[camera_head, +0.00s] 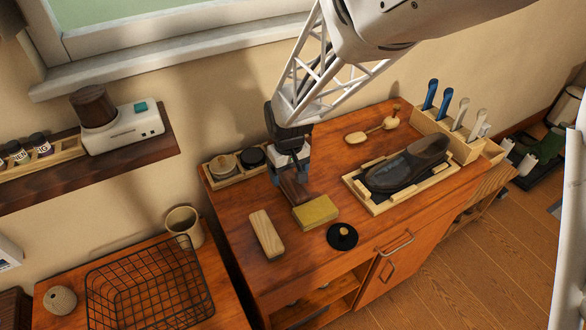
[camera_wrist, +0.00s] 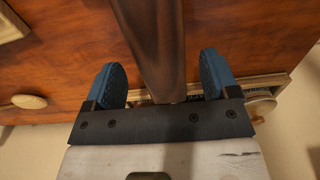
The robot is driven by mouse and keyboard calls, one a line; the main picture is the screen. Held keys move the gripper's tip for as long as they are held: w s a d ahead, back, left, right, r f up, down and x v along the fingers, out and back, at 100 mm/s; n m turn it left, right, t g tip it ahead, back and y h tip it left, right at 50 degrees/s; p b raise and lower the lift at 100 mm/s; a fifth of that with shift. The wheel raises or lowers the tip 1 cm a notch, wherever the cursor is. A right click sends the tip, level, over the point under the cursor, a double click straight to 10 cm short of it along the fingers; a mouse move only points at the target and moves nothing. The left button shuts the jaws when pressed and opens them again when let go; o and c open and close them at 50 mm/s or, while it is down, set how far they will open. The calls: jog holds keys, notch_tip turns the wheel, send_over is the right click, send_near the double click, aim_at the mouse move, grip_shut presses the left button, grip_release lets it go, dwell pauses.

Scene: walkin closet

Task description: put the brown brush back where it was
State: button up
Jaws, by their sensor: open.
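The brown brush (camera_head: 294,192) is on the wooden cabinet top, just behind a yellow block (camera_head: 316,212). My gripper (camera_head: 289,175) is over its back end, pointing down. In the wrist view, the brown brush (camera_wrist: 158,45) runs between the two blue fingers of my gripper (camera_wrist: 163,80). The fingers are open, with a gap on each side of the brush. The underside of the brush is hidden.
A pale wooden brush (camera_head: 266,234) and a black disc with a knob (camera_head: 342,237) lie in front. A tray with round tins (camera_head: 224,165) is to the left. A shoe (camera_head: 408,165) sits in a wooden tray (camera_head: 379,210) to the right.

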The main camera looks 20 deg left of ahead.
aim_at(290, 177)
notch_tip(290, 177, up, 10)
jog(key=shift+r, duration=0.2)
dwell(0.6)
dwell(0.3)
jog(key=s+d+r+m, duration=0.1)
jog(key=s+d+r, duration=0.15)
jog(key=d, duration=0.45)
jog(key=s+d+r+m+t, duration=0.1)
jog(key=d+r+m, duration=0.15)
jog(key=d, duration=0.35)
jog(key=s+d+r+m, duration=0.1)
jog(key=d+r, duration=0.3)
jog(key=d, duration=0.3)
jog(key=s+d+r+m+t, duration=0.1)
jog(key=s+d+m, duration=0.3)
jog(key=s+d, duration=1.2)
jog(key=shift+d+r+m+t, duration=0.3)
jog(key=shift+d+r+m, duration=0.05)
jog(key=shift+d+r, duration=0.05)
